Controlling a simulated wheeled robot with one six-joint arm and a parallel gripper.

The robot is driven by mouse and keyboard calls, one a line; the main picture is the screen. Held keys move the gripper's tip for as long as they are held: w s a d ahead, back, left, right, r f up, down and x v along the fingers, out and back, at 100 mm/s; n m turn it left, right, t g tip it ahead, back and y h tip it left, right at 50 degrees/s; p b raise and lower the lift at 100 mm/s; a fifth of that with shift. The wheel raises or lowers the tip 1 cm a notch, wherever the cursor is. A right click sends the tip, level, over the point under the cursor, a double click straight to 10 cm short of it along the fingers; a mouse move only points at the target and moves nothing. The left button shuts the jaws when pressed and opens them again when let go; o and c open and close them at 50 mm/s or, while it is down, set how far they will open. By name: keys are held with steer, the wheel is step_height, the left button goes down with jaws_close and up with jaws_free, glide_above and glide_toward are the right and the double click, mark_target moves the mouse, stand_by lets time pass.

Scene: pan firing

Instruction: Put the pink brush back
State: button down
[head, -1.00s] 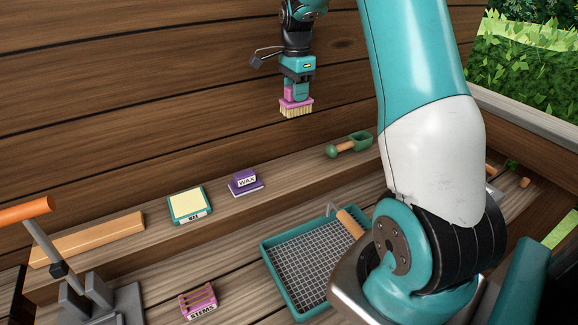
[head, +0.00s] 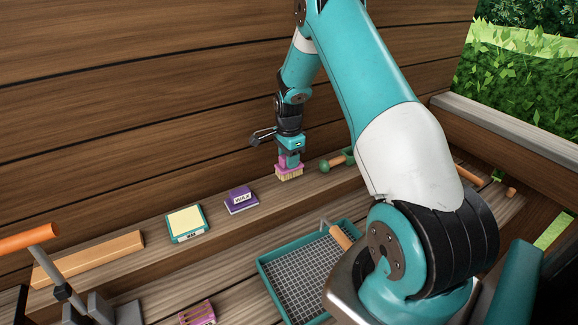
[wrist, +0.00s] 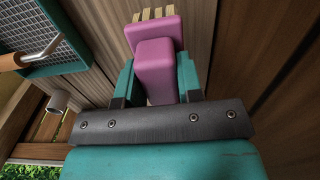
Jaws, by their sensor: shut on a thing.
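The pink brush (head: 289,172) has a pink back and handle and pale yellow bristles that point down. My gripper (head: 289,158) is shut on its handle. The bristles are at or just above the back ledge (head: 262,205), between the purple wax block and the green scoop; I cannot tell whether they touch. In the wrist view the brush (wrist: 158,60) sits upright between the two teal fingers (wrist: 158,82), with its bristle ends showing at the top.
On the ledge, a purple wax block (head: 241,200) and a yellow-topped teal box (head: 186,222) are to the left, and a green scoop (head: 338,161) is close on the right. A teal mesh tray (head: 268,285) with a wooden-handled tool (head: 340,237) is below. The plank wall is behind.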

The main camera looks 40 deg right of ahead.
step_height(320, 180, down, 4)
steer(key=shift+r+p, duration=0.15)
steer(key=shift+p, duration=0.6)
steer(key=shift+f, duration=0.25)
steer(key=shift+f+b, duration=0.35)
steer(key=shift+b, duration=0.05)
steer(key=c, duration=0.8)
jaws_free()
steer(key=shift+r, duration=0.1)
